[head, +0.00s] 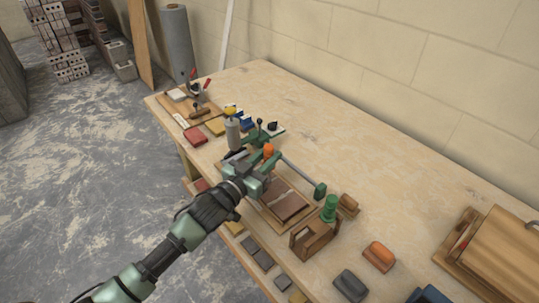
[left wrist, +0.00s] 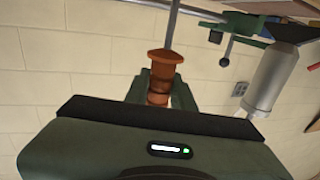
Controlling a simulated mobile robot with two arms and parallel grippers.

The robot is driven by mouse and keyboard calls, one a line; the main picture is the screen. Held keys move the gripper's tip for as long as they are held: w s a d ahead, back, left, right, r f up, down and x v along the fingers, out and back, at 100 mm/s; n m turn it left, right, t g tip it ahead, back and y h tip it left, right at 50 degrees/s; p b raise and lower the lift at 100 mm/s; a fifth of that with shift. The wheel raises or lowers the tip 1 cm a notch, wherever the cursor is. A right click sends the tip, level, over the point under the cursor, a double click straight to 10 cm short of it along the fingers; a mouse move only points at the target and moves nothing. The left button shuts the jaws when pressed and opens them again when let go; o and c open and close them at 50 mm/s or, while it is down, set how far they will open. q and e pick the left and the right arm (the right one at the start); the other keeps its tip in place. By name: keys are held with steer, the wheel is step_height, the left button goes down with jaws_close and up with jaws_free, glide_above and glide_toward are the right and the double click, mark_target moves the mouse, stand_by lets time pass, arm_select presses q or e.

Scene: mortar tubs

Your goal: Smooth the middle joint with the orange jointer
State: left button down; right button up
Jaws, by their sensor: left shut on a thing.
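My left gripper (head: 265,164) is shut on the orange jointer (head: 268,150), over the far end of a brick panel. In the left wrist view its ribbed orange handle (left wrist: 162,68) sits between the two fingers, and a thin grey shaft runs up from it. The brown brick panel (head: 290,207) lies on a wooden board on the workbench, partly hidden by my gripper. The middle joint cannot be made out clearly, and I cannot tell whether the jointer touches the panel. My right gripper is not in view.
A green clamp with a grey bar (head: 300,172) runs along the panel's far side. A grey cartridge (head: 233,132) stands beyond my gripper. A wooden box (head: 314,238), a green-handled tool (head: 330,208) and an orange block (head: 379,256) stand nearer. The bench (head: 350,150) is clear toward the wall.

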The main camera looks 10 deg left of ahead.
arm_select(q)
steer(key=shift+s+a, duration=0.4)
steer(key=shift+s, duration=0.1)
steer(key=shift+p, duration=0.35)
steer(key=shift+s+a, duration=0.45)
steer(key=shift+s, duration=0.1)
steer(key=shift+s+a+p, duration=0.1)
steer(key=shift+s+p, duration=0.05)
steer(key=shift+p, duration=0.25)
steer(key=shift+s+a, duration=0.3)
steer(key=shift+s, duration=0.1)
steer(key=shift+s+a+p, duration=0.1)
steer(key=shift+p, duration=0.25)
steer(key=shift+s+a, duration=0.35)
steer(key=shift+s, duration=0.15)
